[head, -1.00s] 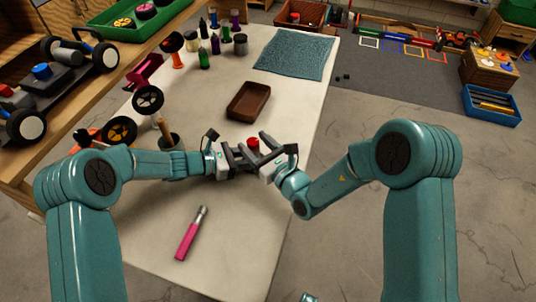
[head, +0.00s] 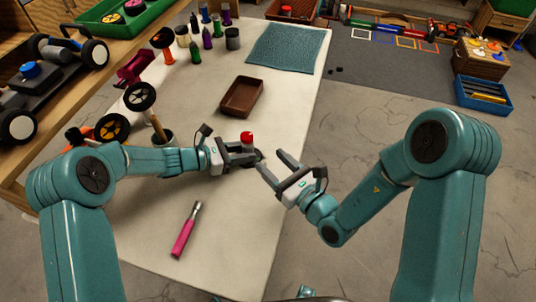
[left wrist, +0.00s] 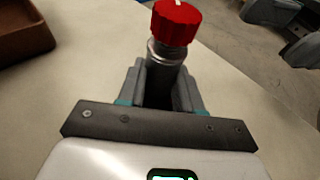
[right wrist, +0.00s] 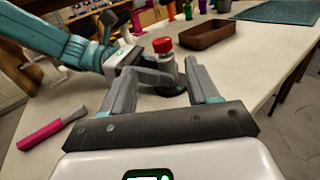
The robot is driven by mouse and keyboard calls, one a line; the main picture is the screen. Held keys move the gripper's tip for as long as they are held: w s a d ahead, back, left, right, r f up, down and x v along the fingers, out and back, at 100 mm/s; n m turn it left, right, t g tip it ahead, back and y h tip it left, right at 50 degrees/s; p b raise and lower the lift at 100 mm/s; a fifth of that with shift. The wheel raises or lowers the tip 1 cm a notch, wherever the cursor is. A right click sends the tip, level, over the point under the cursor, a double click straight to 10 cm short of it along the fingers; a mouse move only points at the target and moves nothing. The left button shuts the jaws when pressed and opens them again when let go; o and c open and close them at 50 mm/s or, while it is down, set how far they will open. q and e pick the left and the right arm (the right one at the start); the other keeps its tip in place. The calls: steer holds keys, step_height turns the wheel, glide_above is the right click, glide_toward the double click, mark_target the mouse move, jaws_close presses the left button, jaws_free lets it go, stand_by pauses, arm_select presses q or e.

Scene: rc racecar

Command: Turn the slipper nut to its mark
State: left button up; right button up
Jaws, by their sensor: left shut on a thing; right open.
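The slipper nut is a red ribbed knob (left wrist: 176,22) with a short white mark on its top. It sits on a grey metal cylinder (left wrist: 165,52) that stands upright. In the head view the red nut (head: 247,137) is at the middle of the table. My left gripper (head: 250,158) is shut on the grey cylinder below the nut. My right gripper (head: 270,166) is open and empty, to the right of the nut and apart from it. In the right wrist view the red nut (right wrist: 162,45) shows beyond the open fingers. Any mark to match on the cylinder cannot be made out.
A pink-handled tool (head: 186,229) lies on the near table. A brown tray (head: 242,97) stands behind the nut, with a blue-grey cloth (head: 287,49) farther back. Bottles (head: 206,38) and wheels (head: 140,96) stand at the left. The table's right edge is close to my right gripper.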

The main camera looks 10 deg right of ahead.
steer(key=a+r+n+g+y, duration=0.1)
steer(key=a+g+y, duration=0.1)
steer(key=a+y, duration=0.15)
steer(key=n+g+y, duration=0.3)
steer(key=n+g, duration=0.2)
steer(key=n, duration=0.1)
glide_toward(252, 138)
steer(key=shift+r, duration=0.1)
steer(key=shift+w, duration=0.15)
steer(key=shift+m+h, duration=0.25)
steer(key=shift+m, duration=0.05)
steer(key=x, duration=1.1)
steer(key=shift+a, duration=0.25)
steer(key=c, duration=0.9)
